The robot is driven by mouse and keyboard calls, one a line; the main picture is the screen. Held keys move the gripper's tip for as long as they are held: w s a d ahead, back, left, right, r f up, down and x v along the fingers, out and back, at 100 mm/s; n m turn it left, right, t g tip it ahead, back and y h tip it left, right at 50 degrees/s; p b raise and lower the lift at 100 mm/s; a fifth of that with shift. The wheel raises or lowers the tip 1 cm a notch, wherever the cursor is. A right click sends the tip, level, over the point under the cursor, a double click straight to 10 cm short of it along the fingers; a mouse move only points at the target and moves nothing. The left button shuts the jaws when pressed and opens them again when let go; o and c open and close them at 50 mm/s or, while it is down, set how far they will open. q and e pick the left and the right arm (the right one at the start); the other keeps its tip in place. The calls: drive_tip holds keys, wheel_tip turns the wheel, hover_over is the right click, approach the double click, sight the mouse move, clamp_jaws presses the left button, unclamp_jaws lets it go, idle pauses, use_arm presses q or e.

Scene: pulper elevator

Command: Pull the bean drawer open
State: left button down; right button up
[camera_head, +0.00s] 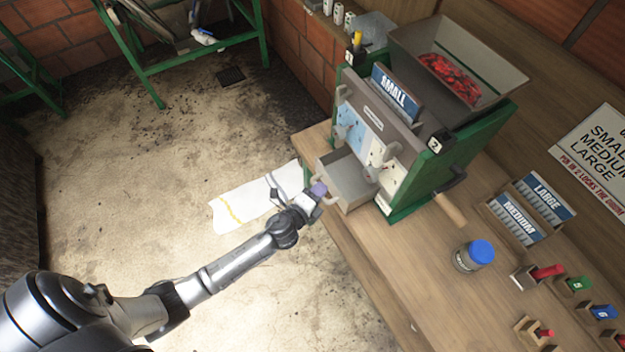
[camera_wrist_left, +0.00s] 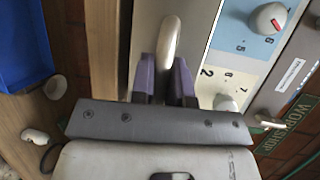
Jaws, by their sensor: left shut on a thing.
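The bean drawer (camera_head: 350,176) is a grey metal box low on the front of the green pulper (camera_head: 440,165). It stands out from the machine, and its open top shows a bare grey inside. My left gripper (camera_head: 319,189) is at the drawer's front, with its purple fingertips at the pale handle (camera_head: 330,200). In the left wrist view, the two fingers (camera_wrist_left: 164,80) are shut on the curved handle (camera_wrist_left: 171,42), one on each side, in front of the drawer's grey front. My right gripper is not in view.
The wooden bench (camera_head: 385,270) carries the pulper, a blue-lidded jar (camera_head: 473,256), a label rack (camera_head: 525,215) and several coloured-handled pieces. The hopper (camera_head: 460,65) holds red beans. A white sheet (camera_head: 245,205) shows beyond my arm.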

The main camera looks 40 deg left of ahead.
use_arm(q)
drive_tip(key=c, duration=1.1)
unclamp_jaws()
drive_tip(key=s+r, duration=0.2)
drive_tip(key=s, duration=1.1)
drive_tip(key=shift+s+r, duration=0.25)
drive_tip(key=shift+s, duration=0.1)
drive_tip(key=shift+a, duration=0.1)
